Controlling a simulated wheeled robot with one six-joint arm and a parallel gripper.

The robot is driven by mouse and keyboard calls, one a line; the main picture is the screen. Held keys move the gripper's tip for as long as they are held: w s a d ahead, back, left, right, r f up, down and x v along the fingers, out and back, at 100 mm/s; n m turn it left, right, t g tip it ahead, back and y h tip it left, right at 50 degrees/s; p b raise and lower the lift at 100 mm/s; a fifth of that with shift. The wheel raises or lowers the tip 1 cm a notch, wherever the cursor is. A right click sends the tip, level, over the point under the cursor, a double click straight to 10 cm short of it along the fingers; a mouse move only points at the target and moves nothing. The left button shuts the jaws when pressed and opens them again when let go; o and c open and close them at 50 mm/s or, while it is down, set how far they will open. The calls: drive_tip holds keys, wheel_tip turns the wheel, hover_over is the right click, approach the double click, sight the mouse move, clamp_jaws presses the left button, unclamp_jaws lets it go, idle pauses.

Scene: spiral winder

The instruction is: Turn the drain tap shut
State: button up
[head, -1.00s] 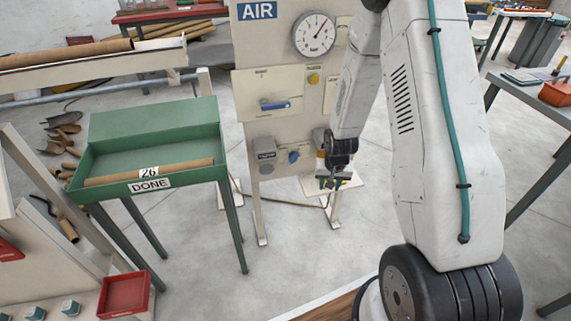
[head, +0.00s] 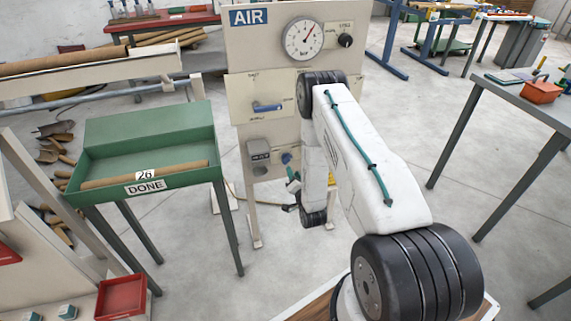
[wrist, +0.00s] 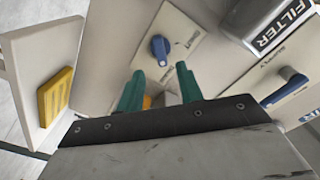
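The drain tap is a small blue knob (wrist: 160,48) on a cream plate in the wrist view. The plate's lettering is hard to read. In the head view the blue knob (head: 286,158) shows low on the AIR panel, right of the grey filter box. My gripper (wrist: 160,68) has two teal fingers spread apart with a gap between them. The knob lies beyond the fingertips, roughly in line with the gap, and I see no contact. In the head view my gripper (head: 293,180) is close below the knob, partly hidden by my arm.
The filter box (wrist: 268,25) and the blue supply handle (wrist: 289,88) are to the right in the wrist view. A yellow block (wrist: 55,96) sits at left. The AIR panel (head: 240,50) carries a gauge (head: 305,39). A green DONE tray (head: 150,133) stands left.

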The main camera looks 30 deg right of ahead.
sight(288, 161)
drive_tip(key=x, duration=0.7)
drive_tip(key=shift+w+d, duration=0.1)
drive_tip(key=shift+w, duration=0.3)
clamp_jaws()
